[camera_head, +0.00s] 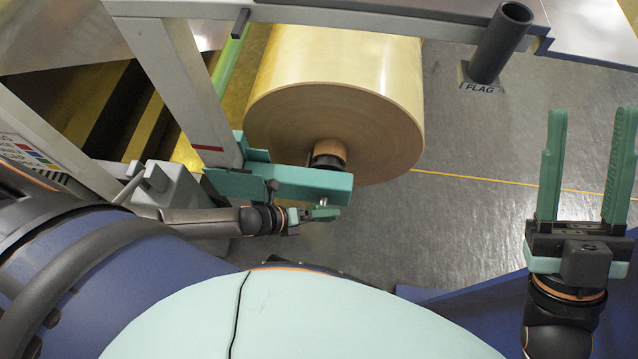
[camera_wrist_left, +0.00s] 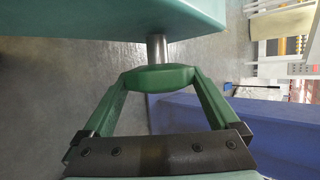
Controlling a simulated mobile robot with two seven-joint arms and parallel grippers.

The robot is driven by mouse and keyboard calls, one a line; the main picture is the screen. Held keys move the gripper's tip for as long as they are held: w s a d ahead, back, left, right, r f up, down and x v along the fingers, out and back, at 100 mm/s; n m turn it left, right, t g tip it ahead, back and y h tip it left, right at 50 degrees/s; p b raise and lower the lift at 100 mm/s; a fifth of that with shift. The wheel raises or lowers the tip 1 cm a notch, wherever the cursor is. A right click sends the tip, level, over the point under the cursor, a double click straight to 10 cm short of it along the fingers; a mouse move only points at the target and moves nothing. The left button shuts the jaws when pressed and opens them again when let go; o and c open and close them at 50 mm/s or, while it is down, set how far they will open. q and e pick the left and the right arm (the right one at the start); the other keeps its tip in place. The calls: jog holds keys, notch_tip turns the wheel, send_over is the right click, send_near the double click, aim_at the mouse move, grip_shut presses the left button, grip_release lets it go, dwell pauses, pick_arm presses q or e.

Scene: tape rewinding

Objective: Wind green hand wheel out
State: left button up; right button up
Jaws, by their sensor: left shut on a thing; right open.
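The green hand wheel (camera_wrist_left: 157,78) sits on a short metal shaft (camera_wrist_left: 157,48) that comes out of a teal housing. The housing shows as the teal bracket (camera_head: 300,183) in the head view, in front of the large roll (camera_head: 320,120). My left gripper (camera_head: 322,213) is at the underside of this bracket, its fingers shut around the hand wheel from both sides. In the head view the wheel is too small to tell apart from the fingers. My right gripper (camera_head: 590,112) is open and empty at the right, fingers pointing up, away from the wheel.
A grey frame post (camera_head: 180,80) stands left of the roll, with a crossbar above. A dark tube (camera_head: 500,42) labelled FLAG is at upper right. A grey box (camera_head: 170,190) is close beside my left arm. Open floor (camera_head: 460,130) lies between roll and right gripper.

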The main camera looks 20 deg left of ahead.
jog(key=shift+s+r+n+y, duration=0.25)
jog(key=shift+s+n+y, duration=0.05)
jog(key=shift+y, duration=0.2)
pick_arm(q)
jog(key=o, duration=1)
